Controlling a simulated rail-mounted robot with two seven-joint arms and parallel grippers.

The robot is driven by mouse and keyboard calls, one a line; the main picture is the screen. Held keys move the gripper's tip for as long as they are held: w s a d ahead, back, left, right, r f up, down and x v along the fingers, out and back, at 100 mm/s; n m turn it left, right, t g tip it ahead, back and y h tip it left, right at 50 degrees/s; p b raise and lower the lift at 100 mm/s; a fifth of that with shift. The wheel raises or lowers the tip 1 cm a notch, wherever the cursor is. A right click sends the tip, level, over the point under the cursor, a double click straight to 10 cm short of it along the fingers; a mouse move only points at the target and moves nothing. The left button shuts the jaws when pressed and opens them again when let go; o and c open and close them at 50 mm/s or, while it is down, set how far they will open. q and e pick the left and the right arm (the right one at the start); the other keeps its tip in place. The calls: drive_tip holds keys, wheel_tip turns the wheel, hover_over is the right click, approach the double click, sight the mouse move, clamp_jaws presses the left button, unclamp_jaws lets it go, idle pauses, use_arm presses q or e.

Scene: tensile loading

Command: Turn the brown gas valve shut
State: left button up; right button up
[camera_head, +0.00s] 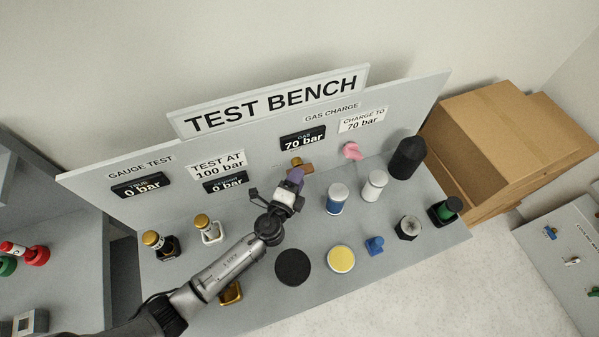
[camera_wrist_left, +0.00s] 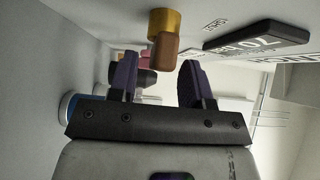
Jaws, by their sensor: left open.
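The brown gas valve (camera_head: 304,168) sits on the upright panel of the test bench, just below the black gas display (camera_head: 303,137), which reads 70 bar. In the left wrist view its brown handle (camera_wrist_left: 166,52) juts from a gold cylindrical body (camera_wrist_left: 164,22). My left gripper (camera_head: 294,178) is right in front of the valve and partly covers it in the head view. Its two purple fingers (camera_wrist_left: 157,72) are apart, with the handle showing between their tips. I cannot tell whether either finger touches it. My right gripper is not in view.
A pink valve (camera_head: 351,151) is on the panel to the right. A blue-and-white cylinder (camera_head: 337,198), a white cylinder (camera_head: 374,185) and a black cylinder (camera_head: 407,158) stand on the bench nearby. Two gold-topped fittings (camera_head: 153,239) (camera_head: 207,228) stand at left. Cardboard boxes (camera_head: 500,140) are beyond the right edge.

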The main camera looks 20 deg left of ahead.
use_arm(q)
drive_tip(key=shift+w, duration=1)
